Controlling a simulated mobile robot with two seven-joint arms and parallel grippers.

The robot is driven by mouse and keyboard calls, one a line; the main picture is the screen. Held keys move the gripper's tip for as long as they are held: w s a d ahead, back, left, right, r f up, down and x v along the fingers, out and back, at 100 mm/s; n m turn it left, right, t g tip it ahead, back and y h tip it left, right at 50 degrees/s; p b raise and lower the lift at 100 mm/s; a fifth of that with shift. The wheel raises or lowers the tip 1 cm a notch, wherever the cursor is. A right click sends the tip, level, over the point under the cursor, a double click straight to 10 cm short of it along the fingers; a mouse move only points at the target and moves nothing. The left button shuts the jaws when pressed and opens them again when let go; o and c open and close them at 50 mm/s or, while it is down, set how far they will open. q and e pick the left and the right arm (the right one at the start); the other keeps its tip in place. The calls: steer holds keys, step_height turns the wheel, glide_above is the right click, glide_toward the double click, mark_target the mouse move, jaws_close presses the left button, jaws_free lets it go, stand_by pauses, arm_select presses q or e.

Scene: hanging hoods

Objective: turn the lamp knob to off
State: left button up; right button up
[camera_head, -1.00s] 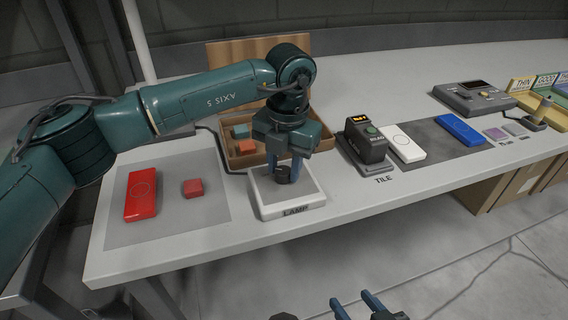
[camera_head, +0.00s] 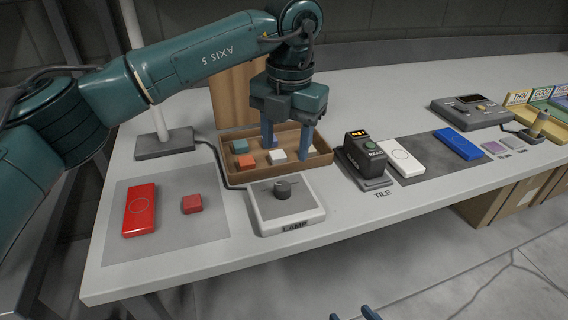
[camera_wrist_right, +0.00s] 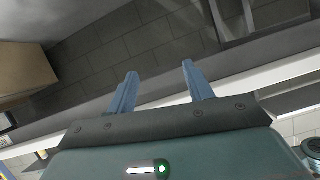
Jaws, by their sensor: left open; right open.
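The lamp box (camera_head: 264,217) is a white-edged block with a grey top, marked LAMP, near the table's front edge. Its dark round knob (camera_head: 283,188) stands upright on the top and nothing touches it. My left gripper (camera_head: 287,147) is open and empty, pointing down above the cardboard tray, behind and above the knob. My right gripper (camera_wrist_right: 158,82) is open and empty in the right wrist view, over the floor. Its fingertips (camera_head: 353,315) just show at the bottom edge of the head view.
A cardboard tray (camera_head: 318,160) with several coloured cubes lies behind the lamp box. A red block (camera_head: 141,209) and a red cube (camera_head: 192,204) lie on a grey mat at left. A dark reader device (camera_head: 366,158) stands to the right. A lamp stand base (camera_head: 165,143) is behind.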

arm_select(q)
steer(key=shift+d+r, duration=0.1)
steer(key=shift+r, duration=1.75)
steer(key=shift+r, duration=0.1)
